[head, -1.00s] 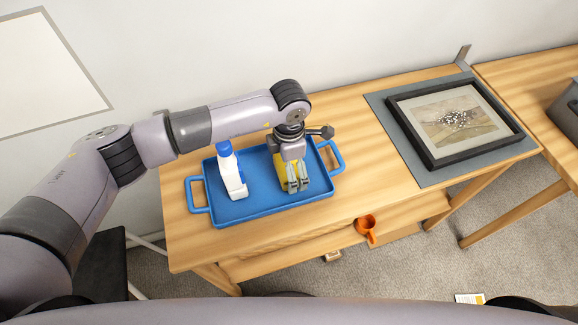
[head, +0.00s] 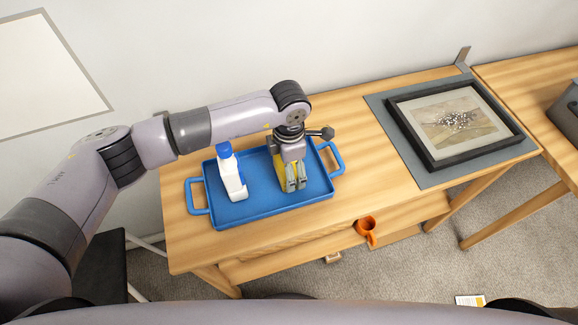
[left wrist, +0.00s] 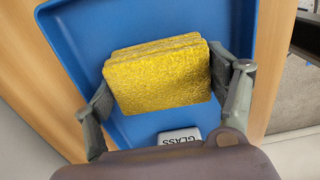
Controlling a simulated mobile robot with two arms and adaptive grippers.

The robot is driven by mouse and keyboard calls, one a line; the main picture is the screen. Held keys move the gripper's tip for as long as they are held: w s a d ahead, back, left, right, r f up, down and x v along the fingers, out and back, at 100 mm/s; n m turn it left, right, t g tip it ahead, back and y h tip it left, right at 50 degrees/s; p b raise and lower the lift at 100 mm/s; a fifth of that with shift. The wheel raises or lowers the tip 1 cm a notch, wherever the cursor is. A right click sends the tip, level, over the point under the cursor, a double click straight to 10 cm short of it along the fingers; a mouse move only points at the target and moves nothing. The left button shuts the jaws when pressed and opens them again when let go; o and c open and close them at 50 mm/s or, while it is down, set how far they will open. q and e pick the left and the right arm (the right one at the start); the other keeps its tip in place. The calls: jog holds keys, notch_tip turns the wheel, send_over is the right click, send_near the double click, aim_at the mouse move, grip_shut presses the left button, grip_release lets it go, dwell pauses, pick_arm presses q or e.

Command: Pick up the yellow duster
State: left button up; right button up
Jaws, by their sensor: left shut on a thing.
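The yellow duster (left wrist: 160,78) is a folded, textured yellow cloth between the fingers of my left gripper in the left wrist view. In the head view it shows only partly, behind the fingers (head: 280,170). My left gripper (head: 292,184) points down over the right half of the blue tray (head: 240,211) and is shut on the duster, one finger on each side. Whether the duster touches the tray floor I cannot tell. My right gripper is not in view.
A white spray bottle with a blue top (head: 232,175) stands on the tray, left of the gripper. A framed picture (head: 455,125) lies on a grey mat (head: 378,108) at right. Bare wood lies between tray and mat.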

pick_arm(q)
notch_tip(320, 180, up, 20)
jog(key=b, duration=0.3)
jog(key=o, duration=0.6)
jog(key=c, duration=0.5)
